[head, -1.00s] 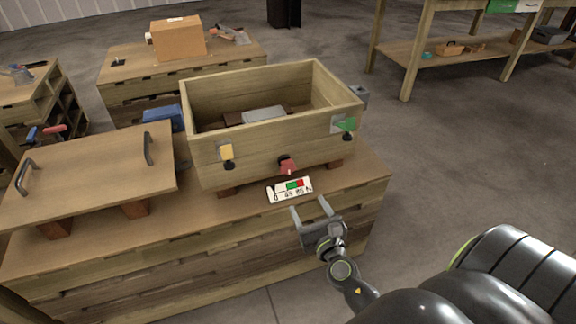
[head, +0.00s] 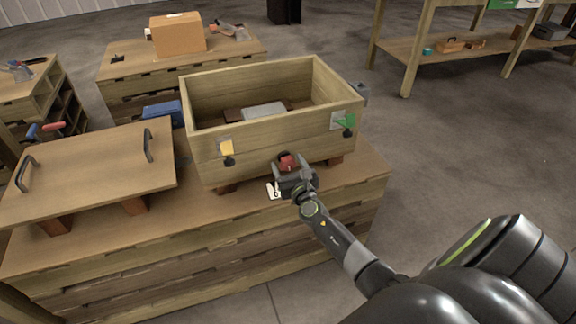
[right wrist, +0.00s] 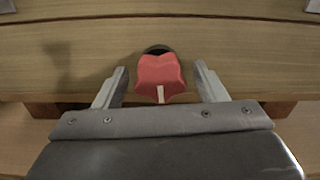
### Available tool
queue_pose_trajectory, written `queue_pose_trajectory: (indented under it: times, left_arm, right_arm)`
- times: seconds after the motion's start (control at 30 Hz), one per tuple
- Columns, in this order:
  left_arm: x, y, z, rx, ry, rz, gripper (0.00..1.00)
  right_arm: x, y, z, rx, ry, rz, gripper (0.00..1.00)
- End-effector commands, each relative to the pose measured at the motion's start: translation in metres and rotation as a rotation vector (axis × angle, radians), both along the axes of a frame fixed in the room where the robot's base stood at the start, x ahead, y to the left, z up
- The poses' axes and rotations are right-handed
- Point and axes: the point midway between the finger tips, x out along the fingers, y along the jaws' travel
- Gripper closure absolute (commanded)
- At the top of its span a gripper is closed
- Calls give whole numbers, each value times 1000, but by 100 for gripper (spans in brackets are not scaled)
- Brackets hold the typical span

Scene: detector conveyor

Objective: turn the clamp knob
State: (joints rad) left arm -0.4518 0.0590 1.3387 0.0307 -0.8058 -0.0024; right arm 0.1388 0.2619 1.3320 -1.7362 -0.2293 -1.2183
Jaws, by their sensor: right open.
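The red clamp knob (head: 287,162) sits on the front wall of the wooden box (head: 262,160), low and near the middle. It also shows in the right wrist view (right wrist: 160,77), with a white mark at its lower edge. My right gripper (head: 288,172) is open, and its two fingers stand on either side of the knob. In the right wrist view my right gripper (right wrist: 158,88) shows a gap between each finger and the knob. My left gripper is out of view.
A wooden lid with handles (head: 95,170) lies to the left on the bench (head: 200,245). Grey and brown items lie inside the box.

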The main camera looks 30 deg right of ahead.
Motion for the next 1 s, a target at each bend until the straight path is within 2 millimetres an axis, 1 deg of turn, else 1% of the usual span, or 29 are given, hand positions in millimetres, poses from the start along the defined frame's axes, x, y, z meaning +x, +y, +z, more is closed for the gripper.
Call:
queue_pose_trajectory:
  times: [0.1, 0.33, 0.37, 0.6, 0.7, 1.0]
  left_arm:
    - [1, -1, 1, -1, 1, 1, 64]
    - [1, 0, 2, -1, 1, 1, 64]
    - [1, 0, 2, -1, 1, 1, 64]
    - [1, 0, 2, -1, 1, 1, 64]
    - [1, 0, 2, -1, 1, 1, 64]
    - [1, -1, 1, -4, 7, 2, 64]
  right_arm:
    - [4, -1, 0, -1, 1, 0, 35]
    - [4, -1, 0, -1, 1, 0, 35]
    - [4, -1, 0, -1, 1, 0, 38]
    - [4, -1, 0, -1, 1, 0, 69]
    - [4, -1, 0, -1, 1, 0, 80]
    - [4, -1, -1, 41, -9, 0, 80]
